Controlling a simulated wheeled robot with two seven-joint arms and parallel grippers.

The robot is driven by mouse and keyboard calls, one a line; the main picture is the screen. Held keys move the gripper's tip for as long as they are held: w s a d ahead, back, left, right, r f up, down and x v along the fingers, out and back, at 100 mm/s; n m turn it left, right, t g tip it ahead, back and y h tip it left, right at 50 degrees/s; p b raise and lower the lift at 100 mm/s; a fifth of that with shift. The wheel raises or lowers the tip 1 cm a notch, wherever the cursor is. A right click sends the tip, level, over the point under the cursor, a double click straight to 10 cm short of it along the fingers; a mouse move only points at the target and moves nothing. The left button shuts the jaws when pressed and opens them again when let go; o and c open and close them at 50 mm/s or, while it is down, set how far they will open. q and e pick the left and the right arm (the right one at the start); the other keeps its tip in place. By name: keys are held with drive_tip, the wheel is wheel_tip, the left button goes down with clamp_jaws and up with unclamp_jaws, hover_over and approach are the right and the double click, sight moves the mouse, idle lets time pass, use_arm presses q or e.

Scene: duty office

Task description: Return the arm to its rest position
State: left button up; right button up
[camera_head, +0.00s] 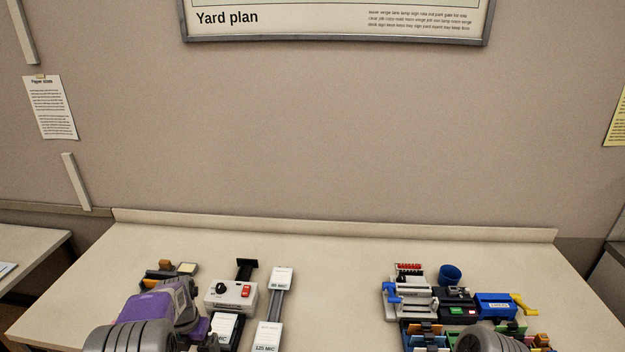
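My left arm (150,320), grey and purple, comes in at the lower left over the front of the table (330,285). My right arm (490,342) shows only as a grey rounded part at the bottom edge, right of the middle. I cannot make out the fingers of either gripper. The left arm covers part of the table beside a white control box (230,296). The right arm covers part of a group of small desk items.
Left group: grey devices with white labels (282,278), a small orange-and-black item (158,271). Right group: a white machine with blue parts (408,300), a blue cup (450,274), a blue box (494,306), a yellow item (522,304). The table's middle is clear; a low ledge (330,226) edges its back.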

use_arm(q)
drive_tip(key=s+d+f+m+b, duration=0.25)
drive_tip(key=f+m, duration=0.25)
drive_tip(key=f, duration=0.3)
drive_tip(key=s+d+f+m+h+b, duration=0.1)
drive_tip(key=s+d+f+m+b, duration=0.2)
drive_tip(key=f+m, duration=0.4)
drive_tip(key=s+d+f+m+b, duration=0.1)
drive_tip(key=s+d+f+m, duration=0.3)
drive_tip(key=f, duration=0.5)
drive_tip(key=s+d+f+m+h+b, duration=0.1)
drive_tip(key=s+d+f+m, duration=0.3)
drive_tip(key=m, duration=0.4)
drive_tip(key=s+d+f+m+h+b, duration=0.2)
drive_tip(key=s+d+f+m+b, duration=0.2)
drive_tip(key=s+m, duration=0.4)
drive_tip(key=shift+s+d+f+t, duration=0.3)
drive_tip(key=shift+s+d+f, duration=0.4)
drive_tip(key=shift+d, duration=0.55)
use_arm(e)
wheel_tip(320, 180, down, 12)
drive_tip(key=shift+s, duration=0.25)
